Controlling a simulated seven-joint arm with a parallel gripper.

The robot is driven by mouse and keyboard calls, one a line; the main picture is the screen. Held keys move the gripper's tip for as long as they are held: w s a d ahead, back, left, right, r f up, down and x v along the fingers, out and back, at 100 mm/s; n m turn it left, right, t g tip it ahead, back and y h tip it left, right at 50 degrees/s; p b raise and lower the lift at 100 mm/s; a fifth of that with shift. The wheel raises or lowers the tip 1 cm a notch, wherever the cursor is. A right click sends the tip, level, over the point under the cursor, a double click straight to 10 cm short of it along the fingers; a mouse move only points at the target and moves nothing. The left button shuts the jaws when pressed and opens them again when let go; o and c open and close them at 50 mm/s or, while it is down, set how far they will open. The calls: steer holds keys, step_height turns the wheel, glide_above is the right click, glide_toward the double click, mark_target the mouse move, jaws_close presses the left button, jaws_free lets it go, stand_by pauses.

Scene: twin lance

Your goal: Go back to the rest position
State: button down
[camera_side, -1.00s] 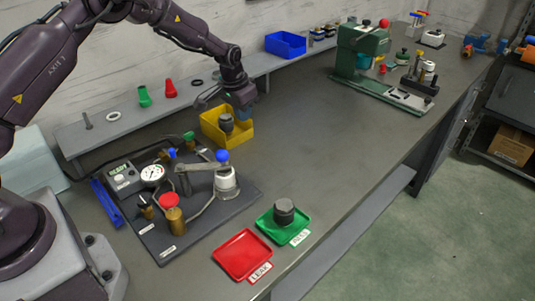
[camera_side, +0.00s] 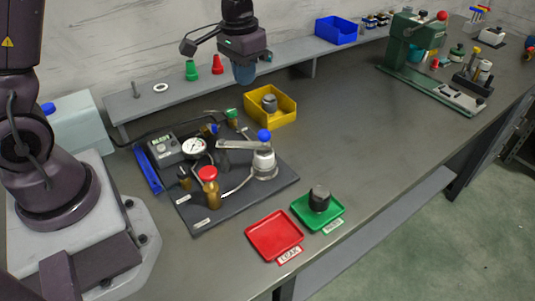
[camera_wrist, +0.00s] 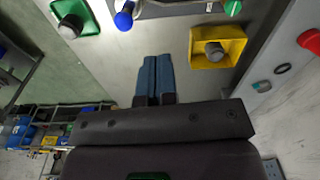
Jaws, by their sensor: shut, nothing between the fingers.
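My gripper (camera_side: 244,75) hangs above the bench near the back shelf in the side view, pointing down, shut and empty. Its blue fingers lie side by side in the wrist view (camera_wrist: 154,75). It is apart from everything, above and behind the yellow bin (camera_side: 281,117). The bin holds a dark grey cylindrical part (camera_side: 269,101); the bin also shows in the wrist view (camera_wrist: 236,60).
A test rig on a dark plate (camera_side: 237,203) stands left of centre. The green tray (camera_side: 331,222) holds a dark cylinder (camera_side: 319,197); the red tray (camera_side: 275,235) is empty. A shelf (camera_side: 140,104), blue bin (camera_side: 336,29) and green press (camera_side: 412,45) line the back. The bench middle is clear.

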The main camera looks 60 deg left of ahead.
steer(key=s+d+r+t, duration=0.2)
steer(key=s+r, duration=0.4)
steer(key=s, duration=0.3)
steer(key=s+d+r+t, duration=0.3)
steer(key=s+r, duration=0.3)
steer(key=s, duration=0.3)
steer(key=shift+s+r+m, duration=0.25)
steer(key=shift+s+m, duration=0.05)
steer(key=shift+m, duration=0.1)
